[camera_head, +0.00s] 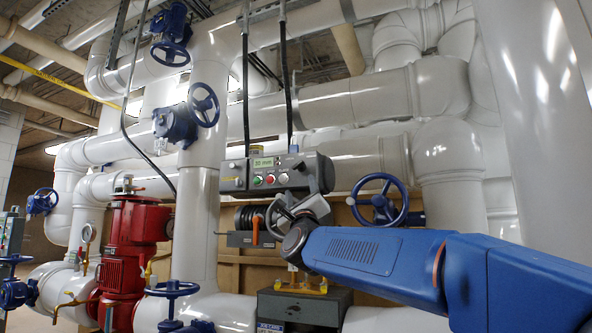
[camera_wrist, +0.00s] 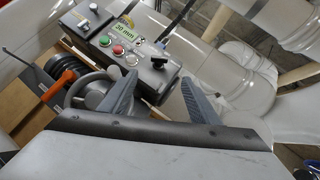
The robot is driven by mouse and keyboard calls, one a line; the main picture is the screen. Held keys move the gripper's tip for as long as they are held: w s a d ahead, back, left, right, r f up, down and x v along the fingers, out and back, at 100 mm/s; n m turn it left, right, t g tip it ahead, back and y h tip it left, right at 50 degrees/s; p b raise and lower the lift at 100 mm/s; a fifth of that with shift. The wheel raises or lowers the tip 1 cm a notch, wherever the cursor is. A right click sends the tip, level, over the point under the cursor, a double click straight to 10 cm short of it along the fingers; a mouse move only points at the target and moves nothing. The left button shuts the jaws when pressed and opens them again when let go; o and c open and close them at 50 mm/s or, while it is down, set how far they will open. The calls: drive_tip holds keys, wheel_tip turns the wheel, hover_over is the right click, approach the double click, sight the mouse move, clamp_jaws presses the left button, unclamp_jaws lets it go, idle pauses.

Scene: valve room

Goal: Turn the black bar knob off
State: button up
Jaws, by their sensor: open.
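The black bar knob (camera_wrist: 158,62) sits at the right end of the face of a grey control box (camera_wrist: 120,68) in the wrist view. The bar looks roughly crosswise in the picture; its exact setting is too small to read. My gripper (camera_wrist: 157,84) is open, with its two grey fingers apart and nothing between them. The knob lies beyond the gap between the fingertips, apart from them. In the head view the box (camera_head: 268,178) hangs above my gripper (camera_head: 283,212), and the knob is hard to make out there.
A blue handwheel (camera_head: 380,200) stands to the right. White pipes crowd behind; a red pump (camera_head: 130,245) is at left.

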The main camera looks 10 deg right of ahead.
sight(297, 166)
drive_tip(key=x, duration=1.6)
drive_tip(key=shift+w, duration=0.2)
drive_tip(key=shift+c, duration=0.3)
drive_tip(key=c, duration=1)
